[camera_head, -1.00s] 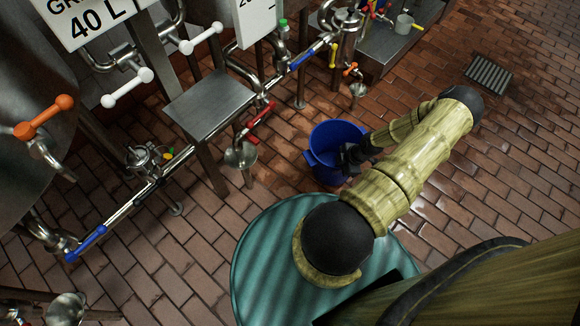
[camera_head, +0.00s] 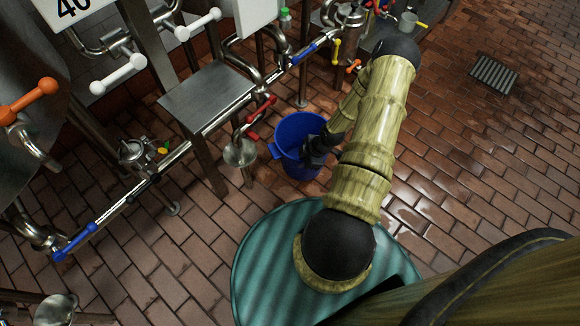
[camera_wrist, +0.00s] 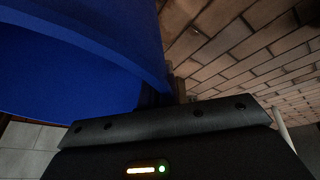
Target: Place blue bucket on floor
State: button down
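The blue bucket (camera_head: 290,132) is upright, open side up, in the middle of the head view, just right of the steel platform. My gripper (camera_head: 315,146) is at the bucket's right side and is shut on its rim. In the wrist view, the bucket's blue wall (camera_wrist: 80,60) fills the upper left, and its rim meets my dark fingers (camera_wrist: 165,88). The fingertips are dark and partly hidden there. The brick floor (camera_head: 470,200) lies below and around the bucket. I cannot tell whether the bucket's base touches it.
A steel platform (camera_head: 207,95) and a pipe with red and blue handles stand close left of the bucket. A steel funnel (camera_head: 240,152) is beside the bucket. A floor drain grate (camera_head: 494,75) lies at the upper right. The floor on the right is clear.

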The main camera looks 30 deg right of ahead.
aim_at(293, 162)
jog(key=shift+w+a+b, duration=0.4)
jog(key=shift+w+a, duration=0.65)
jog(key=shift+a, duration=0.25)
jog(key=shift+w+a, duration=0.1)
jog(key=shift+w+a+b, duration=0.35)
jog(key=shift+w+a, duration=0.05)
jog(key=shift+a, duration=0.1)
jog(key=shift+d+f+b, duration=0.1)
jog(key=shift+f+b, duration=1.1)
jog(key=shift+f, duration=0.55)
jog(key=shift+s+f, duration=0.1)
jog(key=c, duration=1.6)
grip_release()
jog(key=shift+c, duration=0.2)
jog(key=p+v, duration=0.6)
jog(key=v, duration=0.6)
jog(key=shift+p, duration=0.35)
